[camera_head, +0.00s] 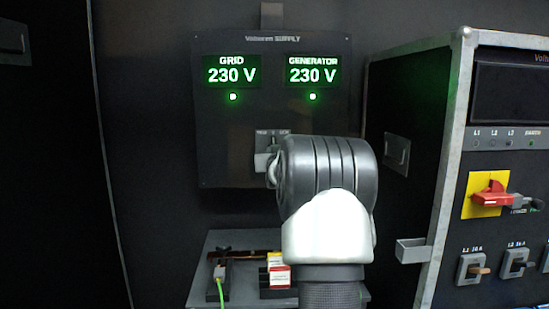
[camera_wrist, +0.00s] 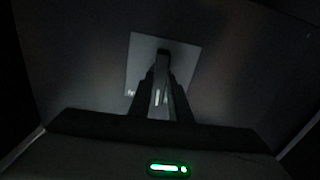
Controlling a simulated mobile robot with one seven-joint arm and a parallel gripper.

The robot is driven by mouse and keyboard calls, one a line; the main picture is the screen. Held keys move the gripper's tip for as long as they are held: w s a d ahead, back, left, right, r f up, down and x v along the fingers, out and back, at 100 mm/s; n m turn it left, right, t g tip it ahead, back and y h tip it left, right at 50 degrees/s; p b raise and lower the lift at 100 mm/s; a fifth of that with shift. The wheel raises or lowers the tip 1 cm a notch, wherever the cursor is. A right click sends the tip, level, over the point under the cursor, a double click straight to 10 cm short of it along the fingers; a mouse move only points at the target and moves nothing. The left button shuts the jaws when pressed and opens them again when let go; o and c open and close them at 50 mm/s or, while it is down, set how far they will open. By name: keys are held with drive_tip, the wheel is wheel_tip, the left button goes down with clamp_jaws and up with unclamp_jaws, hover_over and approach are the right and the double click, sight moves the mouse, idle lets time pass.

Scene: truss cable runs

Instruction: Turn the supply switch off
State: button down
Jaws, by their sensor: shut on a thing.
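The supply panel (camera_head: 225,140) stands upright ahead, with green GRID and GENERATOR displays both reading 230 V. Below them is the supply switch's light grey plate (camera_head: 261,138), labelled along its top. A dark handle (camera_head: 273,142) shows upright near the plate's middle, partly hidden by my arm. In the wrist view the plate (camera_wrist: 138,58) lies straight ahead, and my gripper (camera_wrist: 162,76) reaches it with its fingers shut on the dark handle (camera_wrist: 163,52). In the head view my wrist hides most of the gripper.
A black cabinet (camera_head: 428,120) with a red rotary switch (camera_head: 490,193) on a yellow plate and several toggles stands at the right. A grey shelf (camera_head: 212,244) below the panel holds small parts and a green cable (camera_head: 221,291). The panel's left side is clear.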

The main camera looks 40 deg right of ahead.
drive_tip(key=shift+m, duration=0.4)
drive_tip(key=c, duration=1.6)
unclamp_jaws()
drive_tip(key=shift+c, duration=0.2)
drive_tip(key=v, duration=1.7)
drive_tip(key=shift+s, duration=0.25)
drive_tip(key=shift+a, duration=0.1)
